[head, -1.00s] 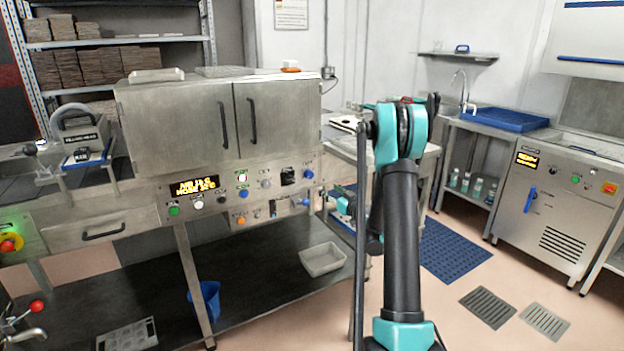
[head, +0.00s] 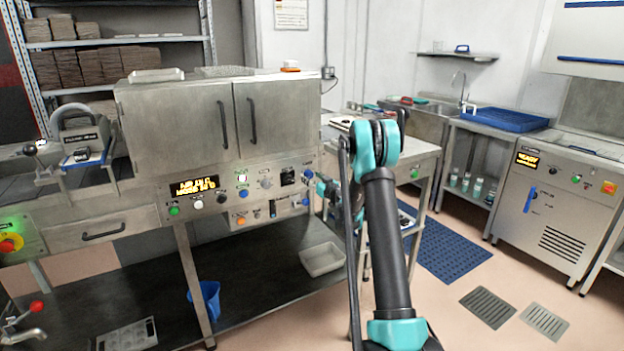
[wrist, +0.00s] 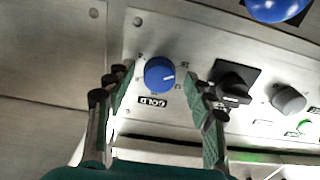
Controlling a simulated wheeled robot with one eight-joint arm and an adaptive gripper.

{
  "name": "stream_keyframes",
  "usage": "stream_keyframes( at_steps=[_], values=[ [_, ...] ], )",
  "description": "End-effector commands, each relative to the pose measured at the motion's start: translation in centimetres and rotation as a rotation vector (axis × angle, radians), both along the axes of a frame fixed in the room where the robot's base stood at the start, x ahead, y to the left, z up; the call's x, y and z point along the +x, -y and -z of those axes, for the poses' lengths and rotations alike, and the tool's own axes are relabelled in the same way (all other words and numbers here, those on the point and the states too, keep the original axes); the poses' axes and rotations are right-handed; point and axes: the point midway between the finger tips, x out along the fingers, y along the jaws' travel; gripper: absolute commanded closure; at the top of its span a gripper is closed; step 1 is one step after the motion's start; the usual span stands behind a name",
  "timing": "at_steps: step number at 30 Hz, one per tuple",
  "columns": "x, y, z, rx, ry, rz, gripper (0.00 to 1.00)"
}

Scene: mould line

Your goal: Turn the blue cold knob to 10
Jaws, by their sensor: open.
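The blue cold knob (wrist: 160,73) is on the metal control panel, with a dark "COLD" label (wrist: 153,102) beside it. A white pointer line on the knob points to the right in the wrist view; small scale marks around it are too small to read. The knob also shows in the head view (head: 308,173) at the panel's right end. My gripper (wrist: 158,76) is open, with one finger on each side of the knob. I see gaps between the fingers and the knob. In the head view my gripper (head: 324,188) is small, close to the panel.
A black selector switch (wrist: 235,83) and a grey knob (wrist: 288,99) sit to the right of the cold knob. A larger blue knob or button (wrist: 275,8) is at the upper right. A side table (head: 425,160) stands beside the cabinet (head: 180,125).

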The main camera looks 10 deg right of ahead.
Motion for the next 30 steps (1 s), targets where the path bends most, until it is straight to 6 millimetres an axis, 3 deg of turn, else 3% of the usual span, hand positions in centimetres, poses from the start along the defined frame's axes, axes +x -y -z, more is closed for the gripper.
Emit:
stream_keyframes(
  at_steps=[6,18,30],
  values=[
    [-0.01,0.00,0.00,0.000,0.000,0.000,0.47],
    [-0.03,0.01,0.00,0.000,0.000,0.000,0.96],
    [-0.06,-0.01,0.00,0.081,-0.034,0.000,0.96]
  ],
)
